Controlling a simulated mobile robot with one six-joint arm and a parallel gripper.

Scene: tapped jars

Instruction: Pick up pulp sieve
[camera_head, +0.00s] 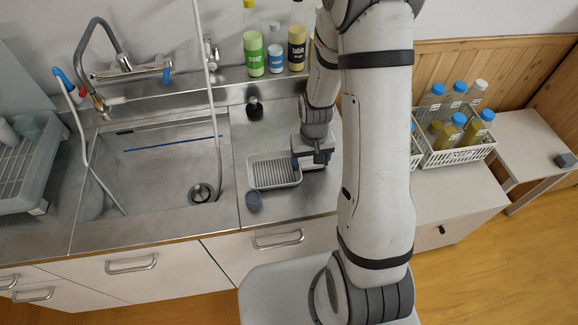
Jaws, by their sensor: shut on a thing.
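The pulp sieve seems to be the shallow white ribbed tray (270,172) at the right part of the steel counter, beside the sink. My gripper (314,163) points down at the right end of this tray and is shut on its right rim. The fingertips are small and partly hidden by the gripper body. The tray looks level and on or just above the counter; I cannot tell which.
A dark round lid-like piece (254,201) lies in front of the tray. A small dark bottle (254,108) stands behind it. The sink (155,175) is on the left. Soap bottles (253,52) stand on the back ledge. A white crate (452,156) with bottles is right of my arm.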

